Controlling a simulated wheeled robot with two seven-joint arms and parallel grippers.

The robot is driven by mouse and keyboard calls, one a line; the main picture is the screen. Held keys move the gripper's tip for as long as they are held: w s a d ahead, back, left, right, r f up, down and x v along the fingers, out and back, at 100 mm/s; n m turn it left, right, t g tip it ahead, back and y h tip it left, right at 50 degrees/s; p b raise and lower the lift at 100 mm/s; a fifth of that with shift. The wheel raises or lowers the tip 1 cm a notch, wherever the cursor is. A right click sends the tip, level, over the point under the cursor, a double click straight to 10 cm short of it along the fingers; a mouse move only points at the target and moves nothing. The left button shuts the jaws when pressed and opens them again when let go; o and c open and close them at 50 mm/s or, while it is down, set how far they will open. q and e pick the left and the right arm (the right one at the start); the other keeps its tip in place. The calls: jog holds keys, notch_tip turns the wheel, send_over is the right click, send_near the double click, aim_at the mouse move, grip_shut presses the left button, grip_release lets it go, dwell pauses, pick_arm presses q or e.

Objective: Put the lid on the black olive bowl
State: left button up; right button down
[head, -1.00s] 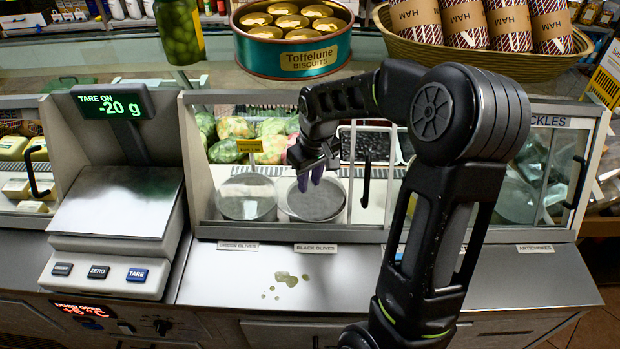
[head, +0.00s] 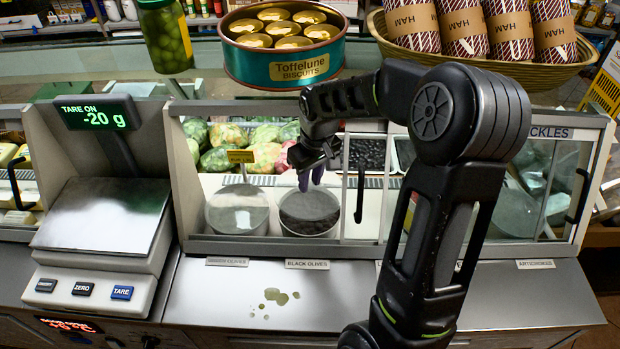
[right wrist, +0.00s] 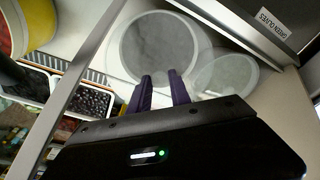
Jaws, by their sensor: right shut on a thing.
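The black olive bowl (head: 309,228) stands inside the counter case behind the BLACK OLIVES label; dark olives show through its front. A round, greyish see-through lid (head: 310,203) lies level over its mouth, roughly lined up with it. I cannot tell whether lid and rim touch. My right gripper (head: 311,184) points down at the lid's middle, its purple fingers shut there; the part they grip is hidden. In the right wrist view the lid (right wrist: 160,42) is a pale disc just beyond the fingertips (right wrist: 164,78). My left gripper is not in view.
The green olive bowl (head: 237,222) stands close on the left. Glass panes (head: 362,200) with a dark handle stand to the right. A scale (head: 108,225) is at the left, and a biscuit tin (head: 285,62) sits above. The front counter is mostly clear, with small greenish spots.

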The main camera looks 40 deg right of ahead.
aim_at(311, 190)
jog(key=shift+f+b, duration=2.15)
jog(key=shift+f, duration=0.95)
jog(key=shift+f+b, duration=0.15)
jog(key=shift+b, duration=0.15)
jog(key=c, duration=0.6)
grip_release()
jog(key=shift+c, duration=0.2)
jog(key=shift+r+p, duration=2.5)
jog(key=shift+r, duration=1.05)
